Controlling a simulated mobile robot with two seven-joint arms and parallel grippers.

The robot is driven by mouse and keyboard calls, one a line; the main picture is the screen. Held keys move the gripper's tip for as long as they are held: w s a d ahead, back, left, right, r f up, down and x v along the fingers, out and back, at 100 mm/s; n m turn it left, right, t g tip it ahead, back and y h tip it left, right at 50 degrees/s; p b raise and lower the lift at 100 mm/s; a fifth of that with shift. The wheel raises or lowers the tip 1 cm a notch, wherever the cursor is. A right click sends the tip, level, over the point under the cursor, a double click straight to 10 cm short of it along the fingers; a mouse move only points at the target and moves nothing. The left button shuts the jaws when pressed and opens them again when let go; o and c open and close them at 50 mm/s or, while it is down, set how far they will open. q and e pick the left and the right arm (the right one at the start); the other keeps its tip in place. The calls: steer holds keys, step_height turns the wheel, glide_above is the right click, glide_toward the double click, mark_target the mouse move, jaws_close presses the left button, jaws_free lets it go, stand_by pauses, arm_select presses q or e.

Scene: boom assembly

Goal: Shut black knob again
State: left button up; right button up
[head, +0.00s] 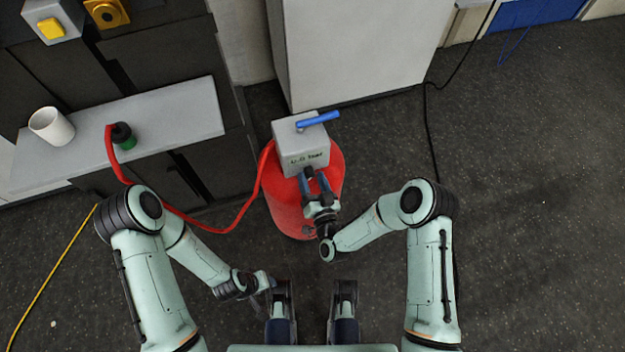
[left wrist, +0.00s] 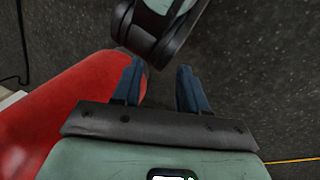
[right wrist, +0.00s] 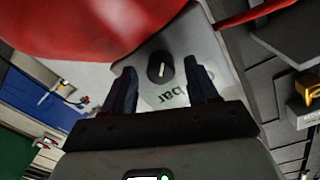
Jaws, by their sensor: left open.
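The black knob (right wrist: 160,67) sits on the face of the grey box (head: 300,140) on top of the red tank (head: 288,212). The knob's white mark points nearly straight up and down in the right wrist view. My right gripper (head: 317,184) is at the front of the box and partly covers the knob in the head view. In the right wrist view its fingers (right wrist: 160,76) are open, one on each side of the knob, with gaps visible. My left gripper (head: 268,282) is open and empty, low and left of the tank; its fingers also show in the left wrist view (left wrist: 157,80).
A blue lever (head: 318,121) is on top of the box. A red hose (head: 215,229) runs from the tank to the grey shelf (head: 180,115), where a white cup (head: 51,126) stands. A white cabinet (head: 355,45) is behind the tank. Floor right of the tank is mostly clear.

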steer(key=shift+s, duration=0.1)
arm_select(q)
steer(key=shift+s+d+r+g+p, duration=0.2)
steer(key=shift+s+d+r+p, duration=0.1)
steer(key=shift+s+r+p, duration=0.2)
steer(key=shift+s+d+r+g+p, duration=0.25)
steer(key=shift+s+r, duration=0.15)
steer(key=shift+s, duration=0.2)
arm_select(e)
steer(key=v, duration=1.3)
steer(key=shift+s+d+r, duration=0.1)
steer(key=s+d+f+g+h+p, duration=0.1)
steer(key=s+d+f+g+p, duration=0.35)
steer(key=s+g+p, duration=0.5)
arm_select(q)
step_height(320, 180, up, 15)
steer(key=s+d+g+p, duration=0.1)
steer(key=s+p, duration=0.1)
steer(key=p, duration=0.4)
steer(key=shift+s+m+h, duration=0.15)
steer(key=shift+m+h, duration=0.15)
steer(key=shift+h, duration=0.1)
arm_select(e)
steer(key=s+d+r+m+g, duration=0.2)
steer(key=s+d+r+g, duration=0.2)
steer(key=s+g, duration=0.4)
steer(key=shift+s+r+g, duration=0.35)
steer(key=shift+r+g, duration=0.1)
steer(key=shift+r, duration=0.1)
